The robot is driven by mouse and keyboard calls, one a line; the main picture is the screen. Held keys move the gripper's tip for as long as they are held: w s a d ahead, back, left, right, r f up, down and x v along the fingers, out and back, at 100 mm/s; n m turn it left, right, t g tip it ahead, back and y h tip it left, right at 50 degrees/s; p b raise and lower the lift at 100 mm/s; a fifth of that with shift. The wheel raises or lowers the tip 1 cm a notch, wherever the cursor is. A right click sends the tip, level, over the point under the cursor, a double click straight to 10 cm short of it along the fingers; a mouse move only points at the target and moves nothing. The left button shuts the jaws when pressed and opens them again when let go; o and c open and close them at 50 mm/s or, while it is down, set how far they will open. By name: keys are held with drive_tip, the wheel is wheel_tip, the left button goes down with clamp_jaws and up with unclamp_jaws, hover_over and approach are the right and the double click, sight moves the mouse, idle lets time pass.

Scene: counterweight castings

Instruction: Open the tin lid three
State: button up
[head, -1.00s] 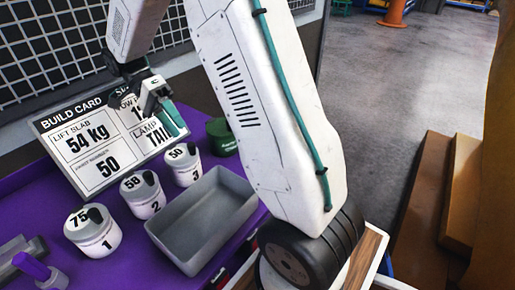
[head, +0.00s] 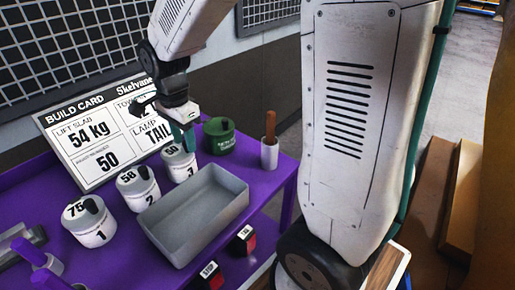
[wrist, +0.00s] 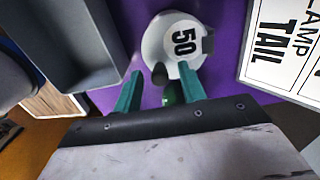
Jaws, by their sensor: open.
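Tin three (head: 181,166) is a white round tin at the right end of a row on the purple bench, its lid (wrist: 183,38) marked 50. My gripper (wrist: 160,88) has green fingers, which are apart and empty. In the wrist view the fingertips are at the tin's near side, one just left of it and one overlapping its edge. In the head view the gripper (head: 187,137) hangs over tin three and partly hides its lid.
Tin one (head: 90,222) and tin two (head: 138,190) stand to the left. A grey tray (head: 196,215) lies in front. A green tin (head: 219,136) and a white cup (head: 269,154) with a brown handle stand right. The build card (head: 95,130) leans behind.

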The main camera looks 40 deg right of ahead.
wheel_tip(320, 180, up, 6)
drive_tip(key=shift+d+r, duration=0.15)
drive_tip(key=shift+r, duration=0.05)
drive_tip(key=shift+s+n, duration=0.2)
drive_tip(key=shift+n, duration=0.3)
drive_tip(key=shift+s+f+n, duration=0.15)
drive_tip(key=shift+n, duration=0.55)
drive_tip(key=s+r+n+t, duration=0.1)
drive_tip(key=s+r+n, duration=0.1)
drive_tip(key=s+n, duration=1.2)
drive_tip(key=s, duration=0.8)
drive_tip(key=shift+d+r, duration=0.4)
